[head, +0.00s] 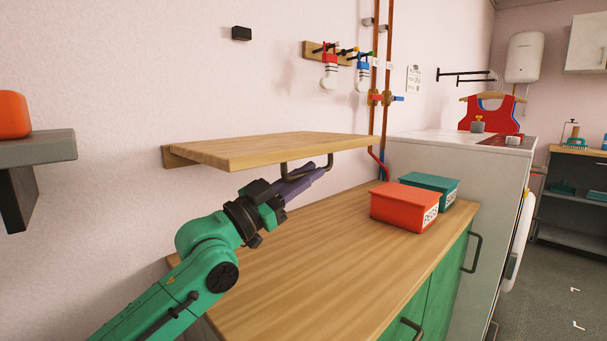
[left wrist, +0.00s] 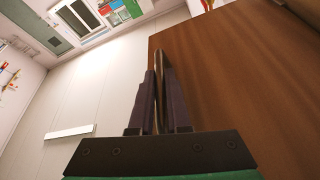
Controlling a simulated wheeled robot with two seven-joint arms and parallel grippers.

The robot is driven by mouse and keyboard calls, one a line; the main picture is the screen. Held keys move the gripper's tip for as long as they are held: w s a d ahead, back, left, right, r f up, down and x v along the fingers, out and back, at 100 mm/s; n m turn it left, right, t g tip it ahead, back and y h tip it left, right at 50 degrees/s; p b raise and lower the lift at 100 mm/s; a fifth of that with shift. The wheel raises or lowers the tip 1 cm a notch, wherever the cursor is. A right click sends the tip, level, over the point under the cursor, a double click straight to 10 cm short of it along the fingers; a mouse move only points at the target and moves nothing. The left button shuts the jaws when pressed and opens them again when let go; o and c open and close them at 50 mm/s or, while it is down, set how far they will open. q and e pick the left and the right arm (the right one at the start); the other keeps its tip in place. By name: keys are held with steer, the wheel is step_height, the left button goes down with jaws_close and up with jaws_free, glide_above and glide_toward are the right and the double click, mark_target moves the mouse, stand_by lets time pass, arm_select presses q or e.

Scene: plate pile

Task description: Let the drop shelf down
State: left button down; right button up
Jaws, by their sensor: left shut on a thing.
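The drop shelf (head: 265,149) is a light wooden board that stands out level from the pink wall, above the worktop. A dark bar handle (head: 331,159) hangs under its near edge. My left gripper (head: 318,171) reaches up from below and is shut on this handle. In the left wrist view the two purple fingers of the left gripper (left wrist: 164,85) lie on either side of the handle bar (left wrist: 158,60). The brown face of the shelf (left wrist: 235,80) fills the right of that view. My right gripper shows in neither view.
Below the shelf is a wooden worktop (head: 320,245) on green cabinets, mostly clear. A red box (head: 402,207) and a teal box (head: 440,186) stand at its back right. A white appliance (head: 470,165) stands beyond. A grey wall shelf (head: 38,149) holds an orange object at left.

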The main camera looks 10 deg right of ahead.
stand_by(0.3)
arm_select(q)
steer(key=c, duration=0.9)
jaws_free()
